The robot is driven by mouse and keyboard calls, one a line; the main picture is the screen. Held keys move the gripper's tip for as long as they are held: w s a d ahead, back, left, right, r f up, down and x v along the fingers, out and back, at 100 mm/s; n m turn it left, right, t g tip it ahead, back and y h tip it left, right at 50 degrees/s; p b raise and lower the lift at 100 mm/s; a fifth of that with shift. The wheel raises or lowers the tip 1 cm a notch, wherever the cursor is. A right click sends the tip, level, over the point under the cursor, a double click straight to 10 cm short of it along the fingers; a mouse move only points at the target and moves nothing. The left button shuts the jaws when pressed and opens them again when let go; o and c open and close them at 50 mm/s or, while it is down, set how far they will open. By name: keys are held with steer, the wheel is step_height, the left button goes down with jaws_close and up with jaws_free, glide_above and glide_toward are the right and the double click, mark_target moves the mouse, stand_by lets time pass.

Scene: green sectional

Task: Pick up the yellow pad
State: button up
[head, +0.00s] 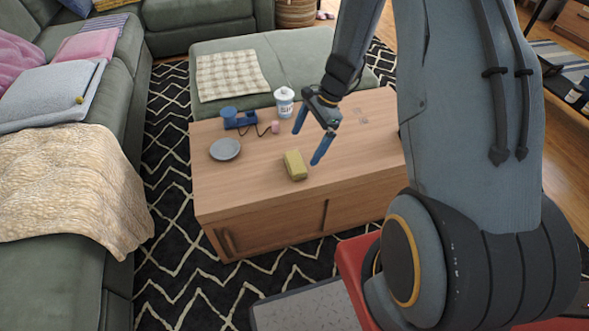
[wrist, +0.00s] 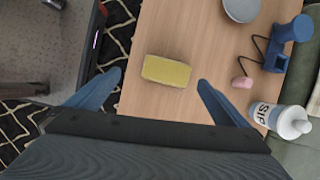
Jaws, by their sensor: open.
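The yellow pad (head: 295,165) is a small yellow block lying flat on the wooden coffee table (head: 240,190), near its front edge in the head view. In the wrist view the yellow pad (wrist: 167,71) lies ahead of and between the two blue fingers. My gripper (head: 309,142) is open and empty above the table, to the right of the pad in the head view. In the wrist view my gripper (wrist: 159,82) has its fingers spread wide, with nothing between them touching the pad.
On the table are a grey plate (head: 225,149), a blue device with a cord (head: 239,119), a small pink item (head: 275,127) and a white lidded jar (head: 284,102). A green sofa (head: 60,250) stands left; a green ottoman (head: 185,65) stands behind. The tabletop around the pad is clear.

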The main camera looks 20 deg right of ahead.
mark_target(297, 161)
steer(key=shift+m, duration=0.6)
steer(key=x, duration=0.3)
steer(key=w+d+x, duration=0.1)
steer(key=x, duration=0.3)
steer(key=w+b+x, duration=0.1)
steer(key=x, duration=0.2)
steer(key=shift+d+f, duration=0.1)
steer(key=shift+f, duration=0.4)
steer(key=shift+c, duration=0.4)
steer(key=c, duration=0.9)
step_height(297, 161, up, 10)
steer(key=shift+r+p, duration=0.1)
steer(key=shift+p, duration=0.4)
steer(key=shift+c, duration=0.2)
